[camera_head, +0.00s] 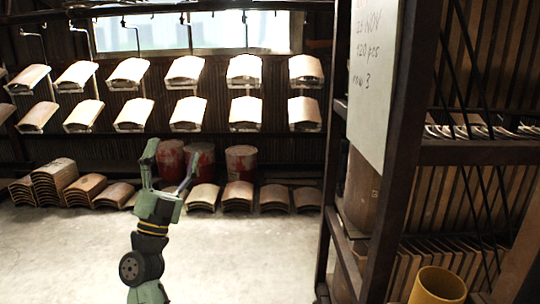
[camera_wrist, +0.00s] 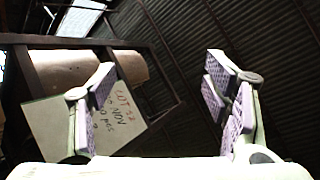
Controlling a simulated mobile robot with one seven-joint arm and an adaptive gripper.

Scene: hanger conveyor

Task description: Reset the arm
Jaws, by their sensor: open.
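My gripper (camera_head: 168,168) is raised above the floor at the left centre of the head view, pointing up, with its fingers apart and nothing between them. In the wrist view my gripper (camera_wrist: 160,110) also shows open and empty, with purple ridged pads on both fingers. Behind the fingers in that view is a handwritten sign (camera_wrist: 60,125), seen tilted, and dark corrugated wall (camera_wrist: 260,30).
Hangers carry two rows of curved tiles (camera_head: 245,68) along the back wall. Below stand red-stained drums (camera_head: 241,162) and stacked tiles (camera_head: 238,195). A dark rack (camera_head: 400,140) with a paper sign (camera_head: 373,80) and a yellow cylinder (camera_head: 437,287) fills the right. Pale floor (camera_head: 235,260) is clear.

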